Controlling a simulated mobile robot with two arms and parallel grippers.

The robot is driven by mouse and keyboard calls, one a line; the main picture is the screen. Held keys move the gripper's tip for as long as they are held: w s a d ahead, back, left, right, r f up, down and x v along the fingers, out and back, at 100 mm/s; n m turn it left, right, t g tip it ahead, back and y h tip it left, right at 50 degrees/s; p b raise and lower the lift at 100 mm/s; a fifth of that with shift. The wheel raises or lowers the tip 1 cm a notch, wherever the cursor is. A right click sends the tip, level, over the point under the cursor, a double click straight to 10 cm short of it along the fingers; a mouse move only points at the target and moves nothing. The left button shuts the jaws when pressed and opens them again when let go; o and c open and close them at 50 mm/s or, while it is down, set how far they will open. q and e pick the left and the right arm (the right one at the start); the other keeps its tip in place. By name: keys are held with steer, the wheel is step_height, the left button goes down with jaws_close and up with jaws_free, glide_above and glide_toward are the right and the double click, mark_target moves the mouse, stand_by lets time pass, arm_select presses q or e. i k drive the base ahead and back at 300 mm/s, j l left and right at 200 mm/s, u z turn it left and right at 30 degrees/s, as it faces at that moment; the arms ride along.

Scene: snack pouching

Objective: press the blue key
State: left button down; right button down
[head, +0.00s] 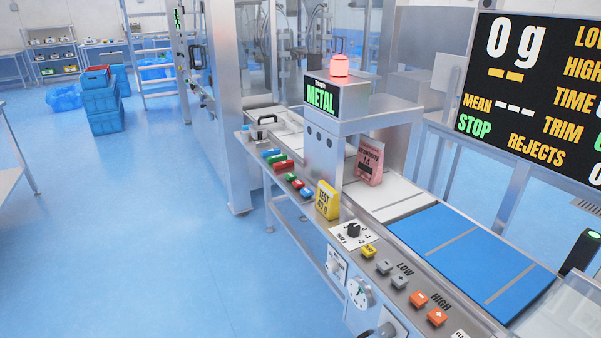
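Neither of my grippers is in view. The front panel has a yellow key (368,251), grey minus (384,266) and plus (400,281) keys by LOW, and orange minus (418,299) and plus (437,316) keys by HIGH. I see no clearly blue key among these. The panel's near end is cut off.
A metal detector (337,98) with a lit red lamp (339,66) spans the conveyor. A blue belt (470,250) runs behind the keys. A yellow test block (327,200) and black knob (353,229) stand on the rail. The screen (535,85) reads 0 g and STOP.

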mark_target(307, 193)
steer(key=i+j+z, duration=0.1)
steer(key=i+j, duration=0.3)
steer(key=i+j+z, duration=0.1)
steer(key=i+j, duration=0.75)
steer(key=i+j+z, duration=0.15)
steer(key=i+j, duration=0.25)
steer(key=j, duration=0.2)
steer(key=i+j+z, duration=0.1)
steer(key=i+j, duration=0.25)
steer(key=j, duration=0.15)
